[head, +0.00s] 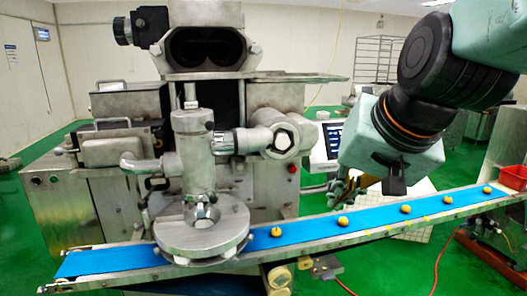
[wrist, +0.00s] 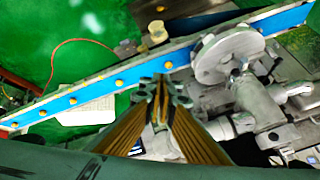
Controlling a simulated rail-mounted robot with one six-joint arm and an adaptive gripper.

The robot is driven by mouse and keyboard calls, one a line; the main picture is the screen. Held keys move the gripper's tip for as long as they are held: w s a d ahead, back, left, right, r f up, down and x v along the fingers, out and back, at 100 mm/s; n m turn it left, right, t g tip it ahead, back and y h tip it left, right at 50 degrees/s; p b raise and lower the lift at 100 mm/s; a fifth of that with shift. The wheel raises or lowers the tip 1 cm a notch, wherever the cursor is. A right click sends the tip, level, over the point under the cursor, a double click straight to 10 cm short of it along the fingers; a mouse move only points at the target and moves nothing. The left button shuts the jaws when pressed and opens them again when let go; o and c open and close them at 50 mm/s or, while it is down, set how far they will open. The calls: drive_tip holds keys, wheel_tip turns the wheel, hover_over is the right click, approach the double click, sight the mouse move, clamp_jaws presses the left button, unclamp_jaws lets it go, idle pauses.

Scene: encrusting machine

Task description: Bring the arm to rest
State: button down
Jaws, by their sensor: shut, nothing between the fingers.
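My arm reaches in from the upper right of the head view. My gripper (wrist: 160,84) is shut and empty, seen in the middle of the wrist view. In the head view, part of my gripper shows beside my wrist link, above the belt and right of the machine. The encrusting machine (head: 198,165) is grey metal with a round outlet plate over the blue belt (head: 375,214). In the wrist view the machine's round plate (wrist: 222,52) is at the upper right. The gripper hangs clear of both machine and belt.
Several small yellow balls (head: 343,221) are spaced along the belt. A red bin (head: 513,176) stands at the belt's far right end. A display screen (head: 333,137) sits behind my gripper. Green floor (head: 370,265) is open in front of the belt, with a red cable on it.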

drive_tip(key=s+d+f+n+g, duration=0.1)
drive_tip(key=s+d, duration=0.1)
drive_tip(key=s, duration=1)
drive_tip(key=s+d+f+n+g+h, duration=0.1)
drive_tip(key=s+d+f+n+g, duration=0.1)
drive_tip(key=s, duration=1)
drive_tip(key=shift+s+d+f, duration=0.2)
drive_tip(key=shift+s+d, duration=0.05)
drive_tip(key=shift+d, duration=0.6)
